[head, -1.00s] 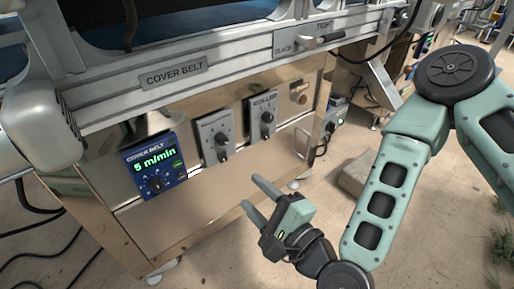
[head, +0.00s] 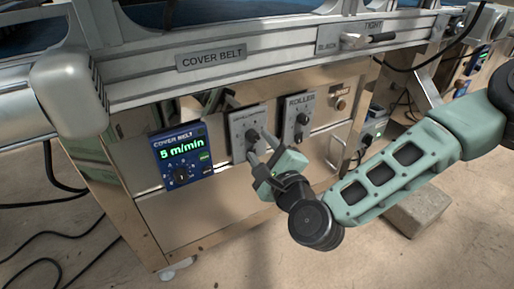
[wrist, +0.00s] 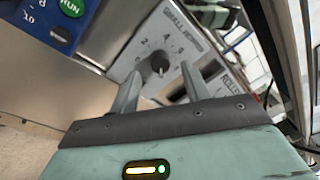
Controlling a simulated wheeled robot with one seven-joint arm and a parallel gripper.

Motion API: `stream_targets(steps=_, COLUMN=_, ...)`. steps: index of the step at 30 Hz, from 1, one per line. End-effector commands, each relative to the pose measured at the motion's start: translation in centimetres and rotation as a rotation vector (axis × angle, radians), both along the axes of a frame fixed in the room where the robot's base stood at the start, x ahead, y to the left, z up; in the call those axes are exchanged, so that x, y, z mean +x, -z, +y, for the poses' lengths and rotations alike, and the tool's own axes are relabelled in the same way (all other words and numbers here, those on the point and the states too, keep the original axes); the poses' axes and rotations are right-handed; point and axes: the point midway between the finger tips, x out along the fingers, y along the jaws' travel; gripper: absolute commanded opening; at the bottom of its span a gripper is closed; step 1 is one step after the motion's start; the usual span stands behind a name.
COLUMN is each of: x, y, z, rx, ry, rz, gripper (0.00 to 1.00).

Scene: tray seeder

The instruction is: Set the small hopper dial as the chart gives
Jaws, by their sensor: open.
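The small hopper dial panel (head: 247,133) is a grey plate with a dark knob (head: 252,136) on the cabinet front. In the wrist view its knob (wrist: 160,62) shows with a printed scale around it; the label reads roughly "small hopper". My gripper (head: 262,140) is open, its fingertips just in front of this panel. In the wrist view the two fingers (wrist: 160,82) point at the panel, with the knob between and just beyond their tips. I cannot tell whether they touch it. No chart can be made out.
The roller dial panel (head: 298,118) stands close at the right. The blue cover belt box (head: 182,156), reading 5 m/min, is at the left. A metal rail (head: 270,52) with a lever (head: 354,41) runs above. A block (head: 418,208) lies on the floor.

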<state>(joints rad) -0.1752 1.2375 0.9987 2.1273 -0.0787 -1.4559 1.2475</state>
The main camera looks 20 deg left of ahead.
Motion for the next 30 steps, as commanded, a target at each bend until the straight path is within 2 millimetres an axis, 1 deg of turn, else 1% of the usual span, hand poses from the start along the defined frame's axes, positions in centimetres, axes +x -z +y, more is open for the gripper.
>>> stream_targets(steps=3, x=1.1, y=0.2, z=1.1, rx=0.001, ry=0.002, rz=-0.002, gripper=0.47)
stream_targets(steps=7, x=1.8, y=0.1, z=1.7, rx=0.001, ry=0.001, rz=-0.001, gripper=0.47)
stream_targets(steps=17, x=2.0, y=0.0, z=2.0, rx=-0.001, ry=-0.001, rz=0.001, gripper=0.47)
stream_targets(steps=18, x=2.0, y=0.0, z=2.0, rx=-0.001, ry=-0.001, rz=0.001, gripper=0.36)
stream_targets(steps=20, x=2.0, y=0.0, z=2.0, rx=-0.001, ry=-0.001, rz=0.001, gripper=0.19)
stream_targets(steps=21, x=2.0, y=0.0, z=2.0, rx=-0.001, ry=-0.001, rz=0.001, gripper=0.08)
stream_targets(steps=22, x=2.0, y=0.0, z=2.0, rx=-0.001, ry=-0.001, rz=0.001, gripper=0.02)
stream_targets(steps=30, x=2.0, y=0.0, z=2.0, rx=-0.010, ry=0.000, rz=-0.011, gripper=0.02)
